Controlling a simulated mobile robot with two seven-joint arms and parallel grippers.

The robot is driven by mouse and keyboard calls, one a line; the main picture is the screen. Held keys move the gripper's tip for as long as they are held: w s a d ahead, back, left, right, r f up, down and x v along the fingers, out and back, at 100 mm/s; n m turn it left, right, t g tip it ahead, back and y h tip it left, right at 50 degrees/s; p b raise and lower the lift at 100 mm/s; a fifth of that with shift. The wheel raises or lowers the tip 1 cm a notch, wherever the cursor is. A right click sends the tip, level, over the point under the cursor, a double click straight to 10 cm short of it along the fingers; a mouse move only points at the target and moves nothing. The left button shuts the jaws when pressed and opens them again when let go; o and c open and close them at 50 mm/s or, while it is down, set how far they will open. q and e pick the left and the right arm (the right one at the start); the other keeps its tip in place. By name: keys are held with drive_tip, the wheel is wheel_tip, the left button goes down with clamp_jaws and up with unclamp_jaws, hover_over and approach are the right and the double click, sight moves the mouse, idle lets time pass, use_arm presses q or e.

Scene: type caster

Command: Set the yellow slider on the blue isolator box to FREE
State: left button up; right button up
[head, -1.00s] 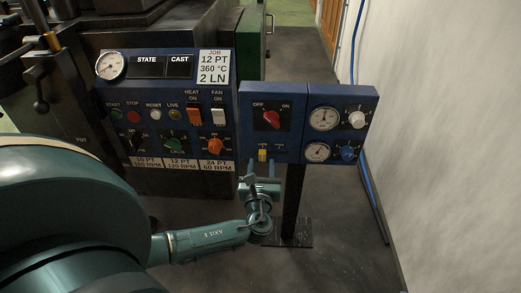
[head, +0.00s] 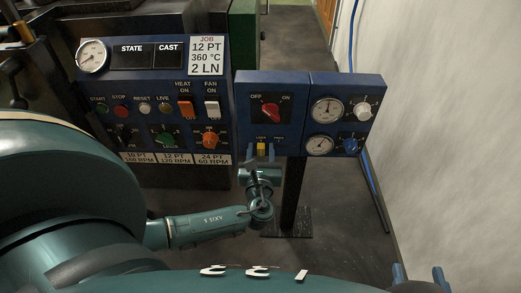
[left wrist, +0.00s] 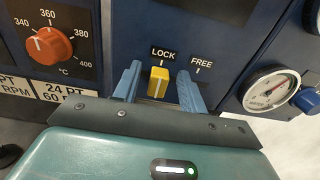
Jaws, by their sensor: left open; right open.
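The blue isolator box (head: 292,90) carries a red OFF/ON knob (head: 270,110) and, below it, the yellow slider (head: 261,149). In the left wrist view the yellow slider (left wrist: 158,83) sits under the LOCK label (left wrist: 163,53), left of the FREE label (left wrist: 202,65). My left gripper (head: 262,155) is open at the box's lower edge. Its two blue fingers stand on either side of the slider, with a gap to each side visible in the left wrist view. My right gripper (head: 420,275) is open and empty at the bottom right, far from the box.
A gauge panel (head: 347,90) with dials and knobs adjoins the box on the right. A larger control panel (head: 145,80) with switches and knobs stands on the left; its orange temperature knob (left wrist: 48,46) is near my left gripper. A wall (head: 450,120) bounds the right side.

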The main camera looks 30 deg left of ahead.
sight(280, 143)
use_arm(q)
drive_tip(key=shift+c, duration=0.3)
clamp_jaws()
drive_tip(key=shift+w+d, duration=0.45)
drive_tip(key=shift+d, duration=0.35)
drive_tip(key=shift+w+d, duration=0.5)
drive_tip(key=shift+d, duration=0.25)
drive_tip(key=shift+w+d, duration=0.45)
drive_tip(key=shift+d, duration=0.35)
drive_tip(key=shift+o, duration=0.3)
unclamp_jaws()
drive_tip(key=shift+w, duration=0.1)
